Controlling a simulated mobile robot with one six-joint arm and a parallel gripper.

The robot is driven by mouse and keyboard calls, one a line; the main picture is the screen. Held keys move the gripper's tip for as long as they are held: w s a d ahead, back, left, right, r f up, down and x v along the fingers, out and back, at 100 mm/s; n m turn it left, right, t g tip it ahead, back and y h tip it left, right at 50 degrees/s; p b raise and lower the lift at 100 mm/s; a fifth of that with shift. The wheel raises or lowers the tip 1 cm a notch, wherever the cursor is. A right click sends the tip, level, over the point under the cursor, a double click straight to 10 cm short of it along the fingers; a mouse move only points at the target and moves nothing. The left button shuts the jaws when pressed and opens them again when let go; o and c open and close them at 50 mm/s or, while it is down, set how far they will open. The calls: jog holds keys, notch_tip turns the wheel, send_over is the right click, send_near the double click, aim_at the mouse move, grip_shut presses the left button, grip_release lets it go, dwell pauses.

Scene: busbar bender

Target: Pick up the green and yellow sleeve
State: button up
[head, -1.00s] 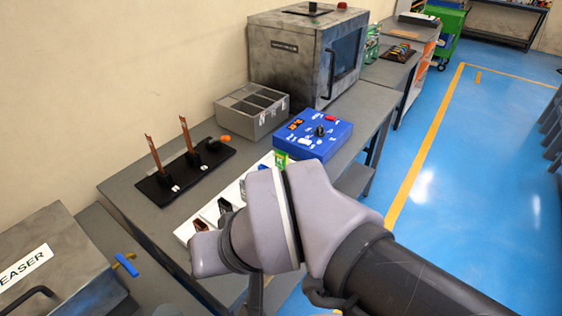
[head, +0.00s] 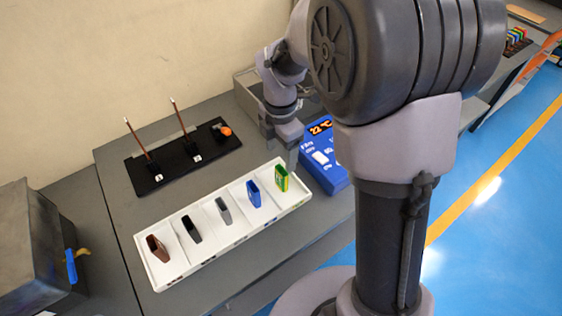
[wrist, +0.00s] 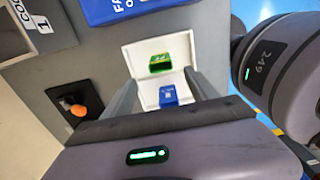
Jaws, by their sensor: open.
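The green and yellow sleeve (head: 281,178) stands upright in the right end compartment of a white tray (head: 205,258). In the wrist view the sleeve (wrist: 160,63) shows ahead of my gripper, between the lines of its two fingers. My gripper (head: 292,158) is open and empty, above and just behind the sleeve in the head view. In the wrist view its grey fingers (wrist: 158,92) are spread apart. The sleeve does not appear to be touched.
The tray also holds brown (head: 157,248), black (head: 191,229), grey (head: 223,210) and blue (head: 253,193) sleeves. A blue control box (head: 325,170) stands close right of the tray. A black stand (head: 150,178) with two upright copper bars is behind. A grey divided bin (head: 243,90) stands farther back.

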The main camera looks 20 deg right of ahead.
aim_at(281, 179)
notch_tip(281, 179, down, 12)
jog(key=b, duration=0.5)
jog(key=shift+d, duration=0.1)
jog(key=shift+r, duration=0.2)
jog(key=shift+c, duration=0.2)
jog(key=c, duration=1.4)
jog(key=shift+o, duration=0.2)
jog(key=shift+r, duration=0.1)
